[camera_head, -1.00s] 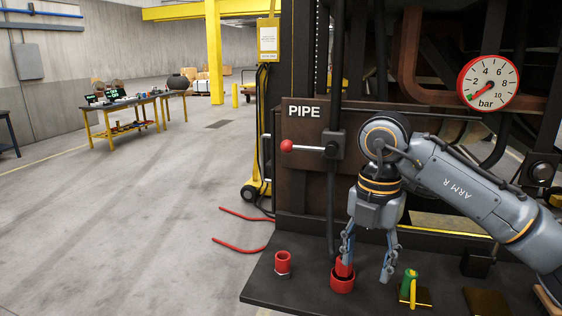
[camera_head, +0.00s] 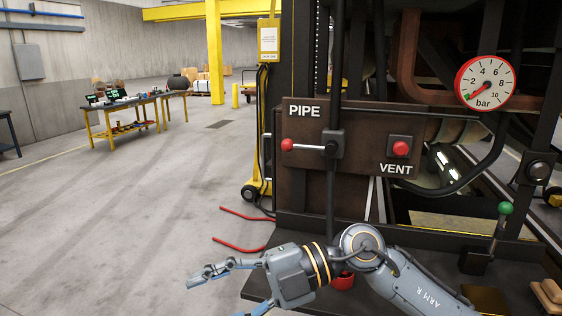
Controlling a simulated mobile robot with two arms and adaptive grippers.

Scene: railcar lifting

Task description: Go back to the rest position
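My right arm, marked ARM R, comes in from the lower right and lies low across the picture. My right gripper (camera_head: 220,293) points left, past the left side of the dark bench (camera_head: 385,258), over the grey floor. Its fingers are spread and nothing shows between them; the lower finger runs to the bottom edge. A red cup-like fitting (camera_head: 343,281) on the bench shows just beyond my arm, partly covered by it. My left gripper is not in view.
A green-knobbed lever (camera_head: 505,208) stands at right. Red hoses (camera_head: 240,244) lie on otherwise open floor at left.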

